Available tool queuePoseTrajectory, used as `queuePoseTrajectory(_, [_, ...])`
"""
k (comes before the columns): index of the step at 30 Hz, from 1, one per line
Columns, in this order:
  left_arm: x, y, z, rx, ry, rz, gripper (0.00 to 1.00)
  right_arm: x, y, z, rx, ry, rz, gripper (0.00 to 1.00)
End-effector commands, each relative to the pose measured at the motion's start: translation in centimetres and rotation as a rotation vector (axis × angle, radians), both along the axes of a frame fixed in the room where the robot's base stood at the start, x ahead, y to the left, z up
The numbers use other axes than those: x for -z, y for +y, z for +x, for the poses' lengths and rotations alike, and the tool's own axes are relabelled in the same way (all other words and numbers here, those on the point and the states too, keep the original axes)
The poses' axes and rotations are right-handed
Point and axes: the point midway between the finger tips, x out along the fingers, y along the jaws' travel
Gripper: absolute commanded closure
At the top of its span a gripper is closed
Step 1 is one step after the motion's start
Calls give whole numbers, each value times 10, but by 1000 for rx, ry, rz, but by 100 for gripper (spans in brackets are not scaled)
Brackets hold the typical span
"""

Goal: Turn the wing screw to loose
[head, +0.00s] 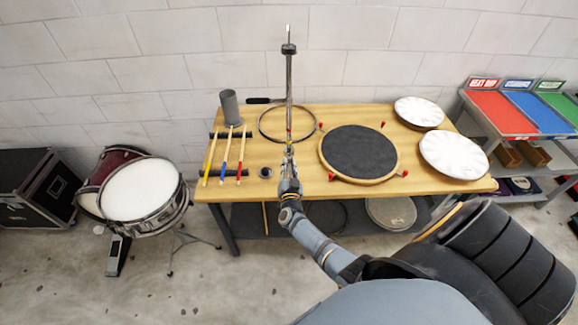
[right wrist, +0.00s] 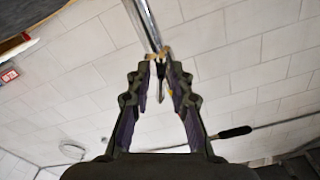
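A tall metal stand rod (head: 289,85) rises at the back of the bench, with a black clamp (head: 288,48) near its top. My right gripper (head: 289,150) reaches up to the lower part of this rod. In the right wrist view the rod (right wrist: 143,20) runs down to the fingertips (right wrist: 161,62). The fingertips are close together around a small brass-coloured and dark piece (right wrist: 161,72), seemingly the wing screw. It is mostly hidden by the fingers, and its turn cannot be read. My left gripper is not in view.
The wooden bench (head: 262,200) holds a metal hoop (head: 262,124), sticks with coloured ends (head: 225,158), a grey cup (head: 230,106), a dark round pad (head: 358,150) and white drumheads (head: 453,154). A drum (head: 140,190) stands left. Coloured trays (head: 505,112) are at right.

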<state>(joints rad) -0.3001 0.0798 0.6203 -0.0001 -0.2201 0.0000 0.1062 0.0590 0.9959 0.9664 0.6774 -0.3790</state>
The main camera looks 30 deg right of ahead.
Motion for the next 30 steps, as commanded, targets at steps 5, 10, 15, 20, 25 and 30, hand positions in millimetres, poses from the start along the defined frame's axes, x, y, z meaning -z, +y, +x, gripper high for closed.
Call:
queuePoseTrajectory(5, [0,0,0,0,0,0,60,-1,0,1,0,-2,0,67])
queuePoseTrajectory(10, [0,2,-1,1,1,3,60,-1,0,0,0,-3,-1,67])
queuePoseTrajectory(15, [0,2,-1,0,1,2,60,0,12,-19,0,-2,3,67])
queuePoseTrajectory(20, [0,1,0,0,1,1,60,1,33,-53,0,0,4,67])
queuePoseTrajectory(25, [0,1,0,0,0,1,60,0,51,-84,2,0,2,67])
queuePoseTrajectory(30, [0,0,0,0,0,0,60,-1,62,-100,0,-2,1,67])
